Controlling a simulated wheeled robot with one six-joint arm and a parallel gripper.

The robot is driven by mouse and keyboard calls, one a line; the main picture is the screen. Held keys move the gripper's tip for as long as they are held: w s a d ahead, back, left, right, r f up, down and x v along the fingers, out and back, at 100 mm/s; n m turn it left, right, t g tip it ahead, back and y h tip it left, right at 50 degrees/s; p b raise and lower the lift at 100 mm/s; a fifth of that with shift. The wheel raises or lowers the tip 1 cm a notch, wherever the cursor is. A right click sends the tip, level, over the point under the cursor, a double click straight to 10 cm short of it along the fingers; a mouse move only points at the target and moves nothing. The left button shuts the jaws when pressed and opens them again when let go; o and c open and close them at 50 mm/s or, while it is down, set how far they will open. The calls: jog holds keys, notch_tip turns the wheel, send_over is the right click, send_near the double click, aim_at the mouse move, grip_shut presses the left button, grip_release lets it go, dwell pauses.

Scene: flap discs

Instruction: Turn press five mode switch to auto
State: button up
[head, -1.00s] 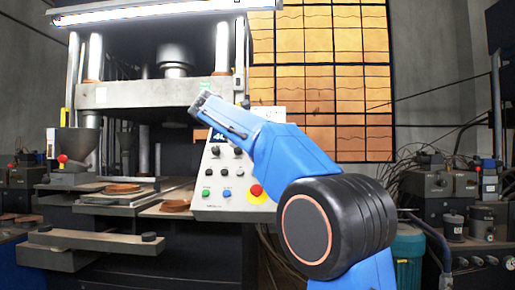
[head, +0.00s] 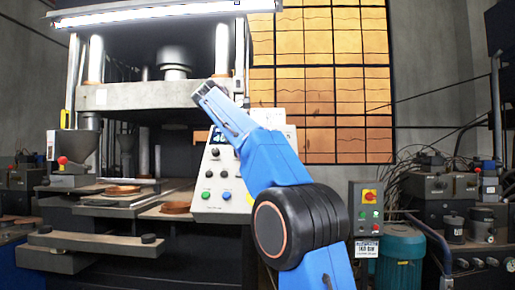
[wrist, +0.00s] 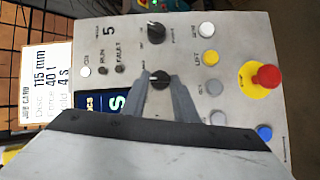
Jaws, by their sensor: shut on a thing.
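The sloped grey control panel (head: 212,186) of the press stands centre in the head view; the wrist view shows it turned sideways, with a large "5" printed on it. My gripper (wrist: 160,86) has its two fingers on either side of a black rotary knob (wrist: 160,76) near the panel's middle and is shut on it. Its label is too small to read, so I cannot tell its position. A second black knob (wrist: 155,32) is above it in the wrist view. In the head view my arm covers part of the panel, and the fingertips cannot be made out.
A red emergency button (wrist: 266,76) on a yellow base, a yellow button (wrist: 211,58) and a blue button (wrist: 264,132) are to the right of the gripper. A job card (wrist: 47,85) is at left. A small switch box (head: 367,208) stands right of my arm.

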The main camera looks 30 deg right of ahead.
jog(key=shift+f, duration=0.15)
jog(key=o, duration=1)
jog(key=shift+a, duration=0.15)
jog(key=shift+v, duration=5.95)
